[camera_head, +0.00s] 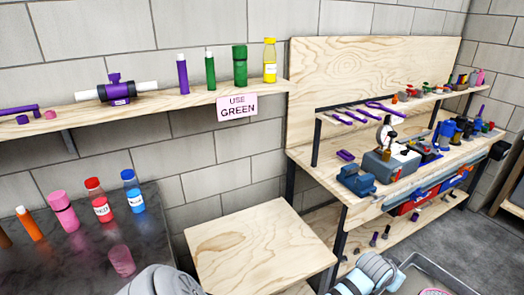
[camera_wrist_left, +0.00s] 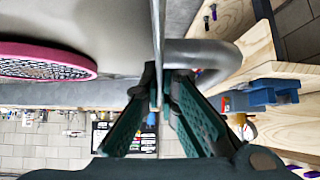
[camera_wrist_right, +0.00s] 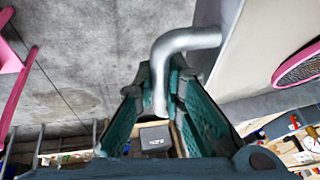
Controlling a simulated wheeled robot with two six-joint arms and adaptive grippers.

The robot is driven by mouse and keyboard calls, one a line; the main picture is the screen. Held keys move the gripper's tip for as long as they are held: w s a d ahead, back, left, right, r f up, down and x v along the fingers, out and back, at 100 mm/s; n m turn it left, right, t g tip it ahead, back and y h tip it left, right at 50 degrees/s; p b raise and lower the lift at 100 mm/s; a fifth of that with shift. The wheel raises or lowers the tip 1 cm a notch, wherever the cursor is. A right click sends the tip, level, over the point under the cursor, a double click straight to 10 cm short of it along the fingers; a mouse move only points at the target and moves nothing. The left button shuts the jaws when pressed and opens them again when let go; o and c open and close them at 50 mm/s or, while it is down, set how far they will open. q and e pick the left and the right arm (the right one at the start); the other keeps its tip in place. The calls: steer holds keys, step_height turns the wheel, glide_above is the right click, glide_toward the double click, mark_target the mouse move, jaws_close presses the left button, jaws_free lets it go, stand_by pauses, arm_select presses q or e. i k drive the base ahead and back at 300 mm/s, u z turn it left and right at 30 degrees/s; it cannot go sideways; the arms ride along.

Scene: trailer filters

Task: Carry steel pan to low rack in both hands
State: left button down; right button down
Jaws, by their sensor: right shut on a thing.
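The steel pan (camera_head: 452,272) shows only in part at the bottom right of the head view, with a pink-rimmed round thing in it. In the right wrist view my right gripper (camera_wrist_right: 160,90) is shut on the pan's bent tube handle (camera_wrist_right: 185,40). In the left wrist view my left gripper (camera_wrist_left: 163,85) is at the pan's rim beside the other tube handle (camera_wrist_left: 215,55); its fingertips look apart, and I cannot tell whether they hold it. The pink-rimmed thing (camera_wrist_left: 45,62) lies in the pan there. I cannot tell which shelf is the low rack.
A low wooden table (camera_head: 258,250) stands between the dark counter (camera_head: 150,240) with bottles and the workbench (camera_head: 350,215) with a blue vise (camera_head: 357,180). A wooden rack (camera_head: 512,190) shows at the right edge.

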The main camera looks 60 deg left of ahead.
mark_target(257, 245)
steer(key=u, duration=0.35)
steer(key=i, duration=0.6)
steer(key=u, duration=1.3)
steer(key=i, duration=0.7)
steer(key=u, duration=0.7)
